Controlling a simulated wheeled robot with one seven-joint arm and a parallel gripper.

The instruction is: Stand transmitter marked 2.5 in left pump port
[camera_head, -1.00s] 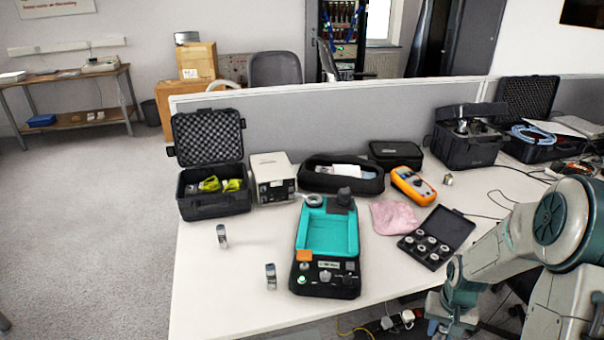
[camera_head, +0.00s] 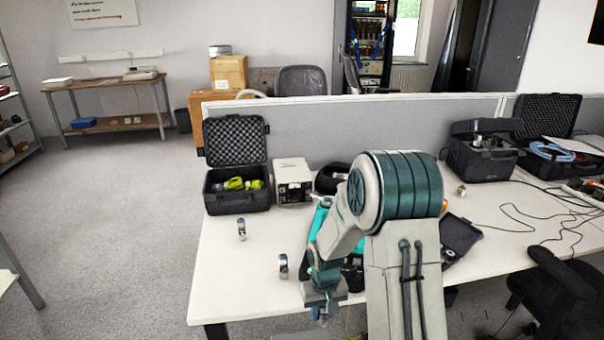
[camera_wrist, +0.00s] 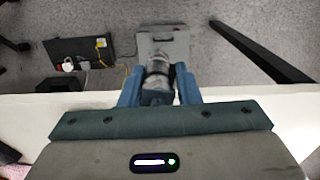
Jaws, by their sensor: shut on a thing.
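My gripper (camera_wrist: 158,84) is shut on a small silver-and-dark cylindrical piece (camera_wrist: 158,66), seen between the blue fingers in the wrist view. Any marking on it cannot be read. In the head view my gripper (camera_head: 324,300) hangs at the table's front edge, and the piece is barely visible. Two small silver-and-dark upright pieces stand on the table, one farther back (camera_head: 241,229) and one nearer (camera_head: 283,266). Their markings are too small to read. The teal-and-black pump unit (camera_head: 317,222) is mostly hidden behind my arm, and its ports cannot be seen.
An open black case (camera_head: 238,200) with yellow items and a beige box (camera_head: 292,182) stand at the back left. A black case (camera_head: 460,236) shows partly right of my arm. The white table (camera_head: 225,285) is clear at front left. A chair (camera_head: 560,290) stands at right.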

